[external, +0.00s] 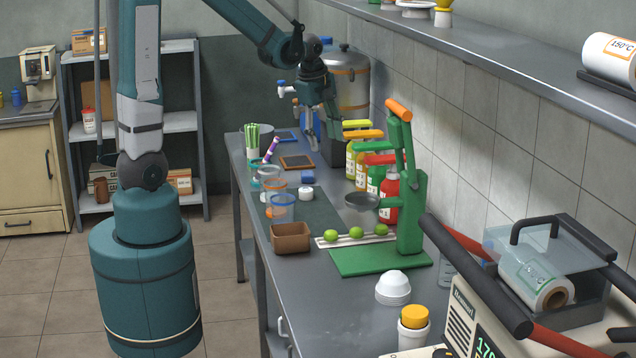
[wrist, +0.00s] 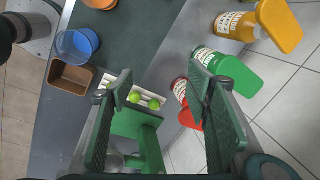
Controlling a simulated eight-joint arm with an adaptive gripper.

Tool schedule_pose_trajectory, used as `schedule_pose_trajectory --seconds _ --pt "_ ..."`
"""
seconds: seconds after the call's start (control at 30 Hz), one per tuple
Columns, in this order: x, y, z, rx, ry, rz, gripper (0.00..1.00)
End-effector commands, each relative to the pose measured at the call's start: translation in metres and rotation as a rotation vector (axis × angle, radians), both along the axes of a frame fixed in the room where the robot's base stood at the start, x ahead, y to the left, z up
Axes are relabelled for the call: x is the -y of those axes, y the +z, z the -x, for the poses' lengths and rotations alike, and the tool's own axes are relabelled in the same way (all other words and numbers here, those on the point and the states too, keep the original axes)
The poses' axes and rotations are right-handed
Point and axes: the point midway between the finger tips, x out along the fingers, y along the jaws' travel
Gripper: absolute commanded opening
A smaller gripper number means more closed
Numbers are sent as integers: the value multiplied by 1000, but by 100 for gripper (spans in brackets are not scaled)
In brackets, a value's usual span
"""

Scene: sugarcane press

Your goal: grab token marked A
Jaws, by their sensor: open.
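I cannot make out a token marked A in either view; no letter A is legible on any small piece. My gripper (external: 322,130) hangs above the far part of the counter, near the bottles. It is open and empty. In the wrist view its two finger pads (wrist: 163,72) are wide apart, with nothing held between them. The fingers hide part of the counter below.
A green press (external: 408,205) with an orange handle stands nearer the camera, with limes on a white rack (external: 350,240). Several sauce bottles (external: 375,175) line the wall side. A brown box (external: 290,238) and clear cups (external: 283,207) stand left. The dark mat (external: 318,212) has free room.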

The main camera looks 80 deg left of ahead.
Motion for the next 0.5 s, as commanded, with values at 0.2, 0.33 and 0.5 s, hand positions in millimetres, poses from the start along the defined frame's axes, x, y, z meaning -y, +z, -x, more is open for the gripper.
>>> schedule_pose_trajectory --seconds 0.2,0.33,0.5 --pt "-42 -33 -3 -56 -111 -6 49" --pt "-66 -54 -3 -88 -181 -5 49" --pt "-97 -82 0 -126 -274 0 49"
